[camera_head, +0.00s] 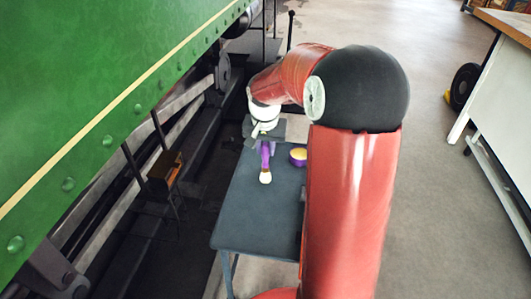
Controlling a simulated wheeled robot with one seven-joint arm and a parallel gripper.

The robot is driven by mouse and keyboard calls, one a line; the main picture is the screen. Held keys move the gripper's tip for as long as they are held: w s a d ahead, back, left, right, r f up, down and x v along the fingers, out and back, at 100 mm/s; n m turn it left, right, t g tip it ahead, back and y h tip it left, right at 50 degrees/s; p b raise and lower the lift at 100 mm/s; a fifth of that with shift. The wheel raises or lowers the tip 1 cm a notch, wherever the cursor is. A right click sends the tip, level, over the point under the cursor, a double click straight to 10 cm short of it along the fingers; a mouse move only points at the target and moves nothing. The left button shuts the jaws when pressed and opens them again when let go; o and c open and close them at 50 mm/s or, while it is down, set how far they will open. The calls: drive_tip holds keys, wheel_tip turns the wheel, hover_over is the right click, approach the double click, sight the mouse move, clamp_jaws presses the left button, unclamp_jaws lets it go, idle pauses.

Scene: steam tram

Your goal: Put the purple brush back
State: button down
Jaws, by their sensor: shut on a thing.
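The purple brush (266,157) is over the blue-grey table in the head view. Its pale bristle end points toward the camera and its purple handle runs up to my gripper. My gripper (265,143) is shut on the brush at its handle end. The grey gripper body hides the far end of the handle. I cannot tell whether the brush touches the table or hangs just above it. A purple round pot (299,158) with yellow contents is on the table just right of the brush, apart from it.
The table (250,215) is bare in front of the brush; my red arm hides its right side. A green riveted tram side (90,90) is close on the left. A small wooden box (165,167) is beside dark running gear. A white bench (500,120) stands right, with open floor between.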

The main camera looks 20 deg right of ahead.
wheel_tip(320, 180, down, 2)
drive_tip(key=shift+f, duration=0.1)
drive_tip(key=c, duration=1.2)
unclamp_jaws()
wheel_tip(320, 180, up, 11)
drive_tip(key=s, duration=0.2)
drive_tip(key=s+a+r+n+t, duration=0.1)
drive_tip(key=s+a+r+n, duration=0.1)
drive_tip(key=s+a, duration=0.25)
drive_tip(key=s+a+r+n+t, duration=0.1)
drive_tip(key=s+a+r, duration=0.2)
drive_tip(key=s, duration=0.3)
drive_tip(key=s+a+f+n+t, duration=0.1)
drive_tip(key=s+n, duration=0.1)
drive_tip(key=s, duration=0.4)
drive_tip(key=s+a+f+n+y, duration=0.1)
drive_tip(key=s+a+f, duration=0.1)
drive_tip(key=s, duration=0.4)
drive_tip(key=shift+s+a+n+t+p, duration=0.15)
drive_tip(key=shift+s+n+t+p, duration=0.15)
drive_tip(key=shift+s+n+t, duration=0.1)
